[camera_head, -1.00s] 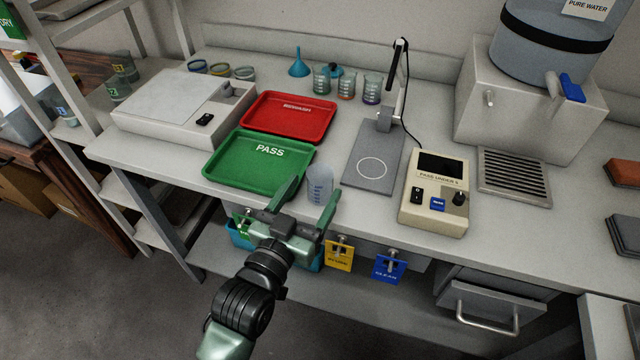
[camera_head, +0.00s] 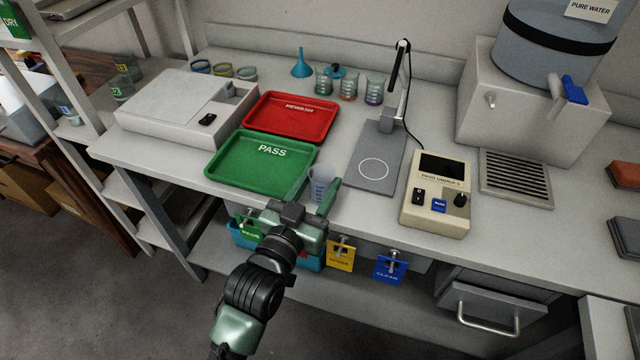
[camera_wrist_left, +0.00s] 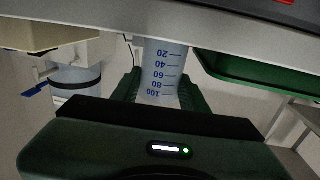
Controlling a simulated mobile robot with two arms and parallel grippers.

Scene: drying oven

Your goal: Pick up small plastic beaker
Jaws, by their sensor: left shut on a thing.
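The small plastic beaker (camera_head: 321,180) is translucent with blue graduation marks. It stands near the front edge of the bench, between the green PASS tray and the grey plate of the stand. My left gripper (camera_head: 322,196) is at the beaker from the front, its fingers on either side of it. In the left wrist view the beaker (camera_wrist_left: 162,72) sits between the two green fingers, which are shut on it. Its lower part is partly hidden by the gripper in the head view. My right gripper is not in view.
The green PASS tray (camera_head: 225,180) lies just left of the beaker, with a red tray (camera_head: 262,131) behind it. A grey stand plate (camera_head: 362,185) and a beige meter box (camera_head: 436,222) are to the right. Several glass beakers stand at the back.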

